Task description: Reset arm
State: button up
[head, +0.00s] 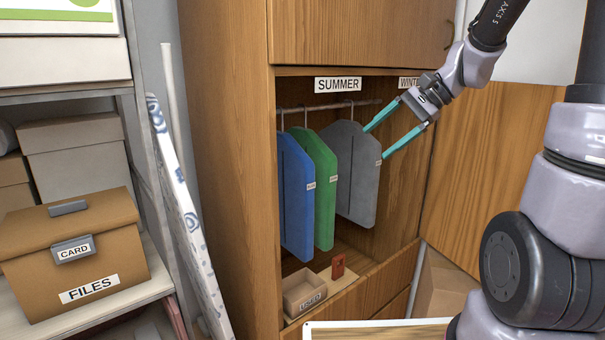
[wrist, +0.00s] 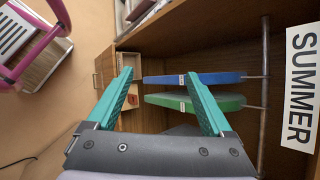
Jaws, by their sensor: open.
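My gripper (head: 375,144) is open in the head view, its two teal fingers pointing left into the wardrobe (head: 225,150). The fingertips are by the right edge of the grey garment (head: 352,178); I cannot tell whether they touch it. In the wrist view, the open fingers (wrist: 158,75) have nothing visibly clamped between them. A blue garment (head: 297,200) and a green garment (head: 324,190) hang left of the grey one on the rail (head: 310,107). Both also show in the wrist view, blue (wrist: 205,78) and green (wrist: 225,102).
A SUMMER label (head: 338,84) is above the rail, a WINTER label (head: 408,82) right of it. A small wooden box (head: 305,296) and a red item (head: 338,266) sit below the garments. The open door (head: 480,170) stands right. A FILES box (head: 75,255) is on the left shelf.

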jog(key=s+d+r+n+t+h, duration=0.2)
jog(key=s+d+r+n+h, duration=0.1)
jog(key=s, duration=0.3)
jog(key=s+d+r+n+t+h, duration=0.2)
jog(key=s+d+r+t+h, duration=0.1)
jog(key=s, duration=0.3)
jog(key=shift+s+d+r+n+h, duration=0.3)
jog(key=shift+d+r+n+h, duration=0.15)
jog(key=shift+r, duration=0.25)
jog(key=shift+a, duration=0.1)
dwell(0.6)
